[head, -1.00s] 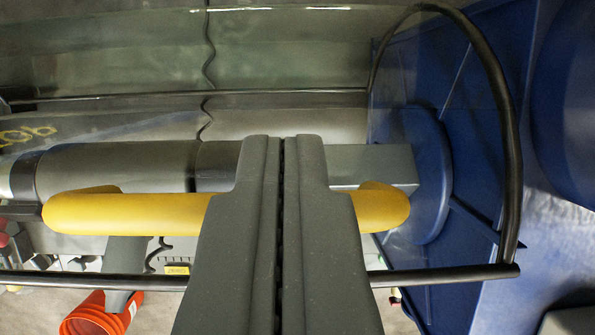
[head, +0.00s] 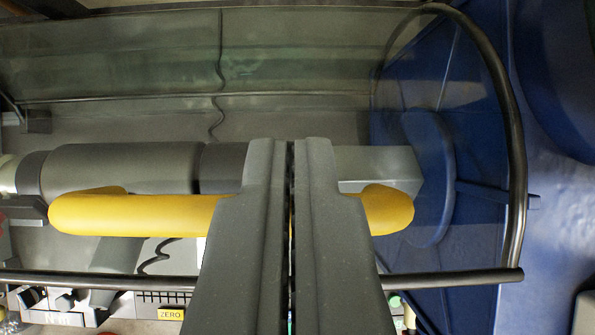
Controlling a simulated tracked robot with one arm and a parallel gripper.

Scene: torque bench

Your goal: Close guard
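The guard is a clear panel (head: 290,60) in a dark tube frame (head: 515,170), seen in the head view. Its lower tube (head: 120,280) runs across the picture below a thick yellow handle (head: 140,215). My gripper (head: 290,145) points up the middle of the picture, its fingers together with only a thin slit between them. The fingers lie in front of the handle and hide its middle; handle shows on both sides. I cannot tell whether they touch it.
A grey cylinder (head: 120,170) and a square block (head: 375,165) lie behind the handle, toward a blue machine body (head: 560,200) on the right. A panel with a yellow ZERO label (head: 170,314) is at the lower left. A dark cable (head: 218,100) hangs behind the panel.

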